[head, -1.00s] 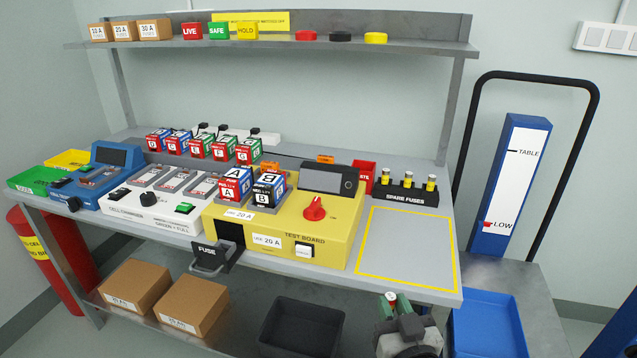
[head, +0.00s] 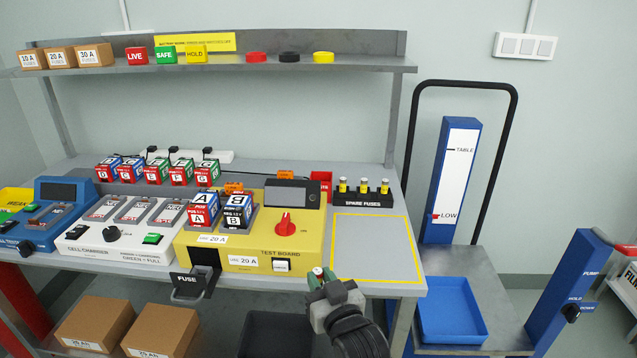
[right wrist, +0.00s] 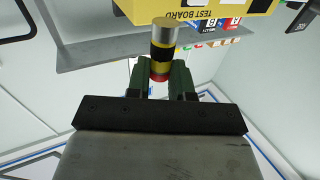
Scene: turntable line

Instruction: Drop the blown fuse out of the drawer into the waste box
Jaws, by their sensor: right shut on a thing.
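My right gripper (head: 322,280) is shut on a fuse (right wrist: 163,38) in front of the table's front edge, to the right of the yellow test board's (head: 252,244) front corner. In the right wrist view the fuse has a silver cap, yellow and black bands and a red end between the green fingers (right wrist: 160,78). Whether it is blown cannot be seen. The drawer (head: 188,283), marked FUSE, sticks out of the board's front left; its inside is not visible. A red box (head: 321,177) behind the board, partly hidden, seems to be the waste box. My left gripper is not in view.
The spare fuses rack (head: 362,201) stands right of the red box. A bare yellow-outlined area (head: 375,248) lies in front of it. Batteries A (head: 202,212) and B (head: 237,218) stand on the board. A blue tray (head: 452,310) is on the lift cart at right.

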